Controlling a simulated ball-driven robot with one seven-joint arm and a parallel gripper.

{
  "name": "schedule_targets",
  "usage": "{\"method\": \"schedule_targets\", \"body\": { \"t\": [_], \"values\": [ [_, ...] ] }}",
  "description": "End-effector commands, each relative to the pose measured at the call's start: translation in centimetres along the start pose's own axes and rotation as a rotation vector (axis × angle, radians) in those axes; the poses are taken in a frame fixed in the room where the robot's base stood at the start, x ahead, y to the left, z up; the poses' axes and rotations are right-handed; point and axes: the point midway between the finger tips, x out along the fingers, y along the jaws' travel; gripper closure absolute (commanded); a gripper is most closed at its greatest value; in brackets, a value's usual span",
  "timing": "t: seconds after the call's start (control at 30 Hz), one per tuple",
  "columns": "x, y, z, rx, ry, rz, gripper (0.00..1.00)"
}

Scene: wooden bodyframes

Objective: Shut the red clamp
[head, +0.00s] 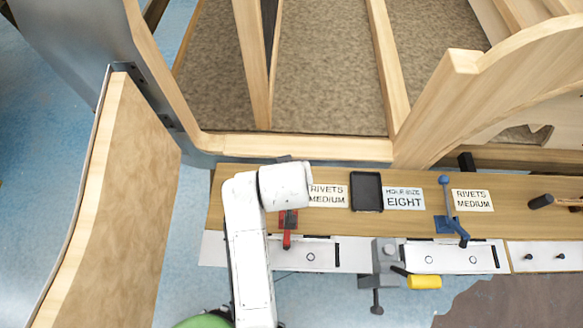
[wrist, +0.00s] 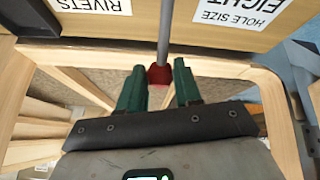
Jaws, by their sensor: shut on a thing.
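The red clamp (head: 287,228) is on the wooden bench, just right of my white arm. Its base and red lower part show in the head view, while my arm hides its upper part. In the wrist view its grey lever rod ends in a red knob (wrist: 159,75). My gripper (wrist: 159,68) has its two green fingers on either side of that knob and is shut on it. In the head view my gripper is mostly hidden behind my wrist.
A blue clamp (head: 449,210) stands farther right on the bench (head: 230,215). A black tray (head: 367,190) lies between label cards. A grey vise (head: 385,255) is at the front edge. A wooden frame (head: 300,148) rises behind, and a curved panel (head: 115,200) is at left.

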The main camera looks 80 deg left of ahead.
Motion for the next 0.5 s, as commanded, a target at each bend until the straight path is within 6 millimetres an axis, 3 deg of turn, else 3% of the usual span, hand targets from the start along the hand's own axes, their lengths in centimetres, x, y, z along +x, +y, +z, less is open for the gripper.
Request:
{"method": "schedule_targets", "body": {
  "t": [0.17, 0.5],
  "values": [
    [-1.5, 0.0, 0.1, 0.003, 0.113, 0.031, 1.0],
    [-2.4, 0.0, 0.2, 0.0, 0.111, 0.032, 1.0]
  ]
}}
